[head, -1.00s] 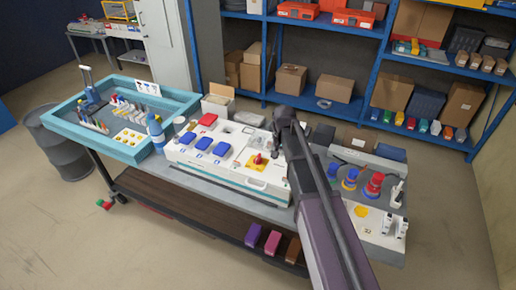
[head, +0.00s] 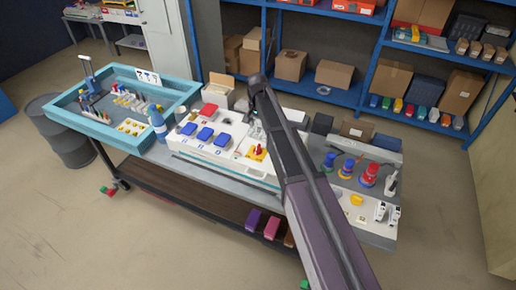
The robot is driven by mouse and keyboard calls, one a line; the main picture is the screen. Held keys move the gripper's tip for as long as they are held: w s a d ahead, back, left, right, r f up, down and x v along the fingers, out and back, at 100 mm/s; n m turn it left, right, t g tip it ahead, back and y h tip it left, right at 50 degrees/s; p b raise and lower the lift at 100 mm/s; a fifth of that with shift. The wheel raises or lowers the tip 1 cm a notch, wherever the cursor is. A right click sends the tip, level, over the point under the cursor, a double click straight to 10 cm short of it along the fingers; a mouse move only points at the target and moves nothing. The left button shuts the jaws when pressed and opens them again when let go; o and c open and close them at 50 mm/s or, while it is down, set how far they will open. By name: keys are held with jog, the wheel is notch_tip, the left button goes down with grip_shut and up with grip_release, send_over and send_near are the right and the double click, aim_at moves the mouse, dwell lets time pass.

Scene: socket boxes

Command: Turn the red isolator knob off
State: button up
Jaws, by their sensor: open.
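The red isolator knob (head: 258,149) stands on a yellow plate on the white socket box panel (head: 225,163), at the middle of the head view. I cannot read which way the knob points; it is small here. My gripper (head: 256,131) hangs from the end of my arm, just above and behind the knob in the picture. It is open and holds nothing that I can see. The fingertips are small and partly hidden by the arm, so I cannot tell whether they touch the knob.
Blue socket covers (head: 204,134) and a red cover (head: 209,110) sit on the panel left of the knob. Red and blue industrial plugs (head: 368,176) stand on the grey board at right. A teal tray (head: 70,122) and blue bottle (head: 158,123) are at left.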

aim_at(258, 148)
jog(key=shift+f+b, duration=6.8)
jog(key=shift+f, duration=0.05)
grip_shut()
jog(key=shift+d, duration=0.1)
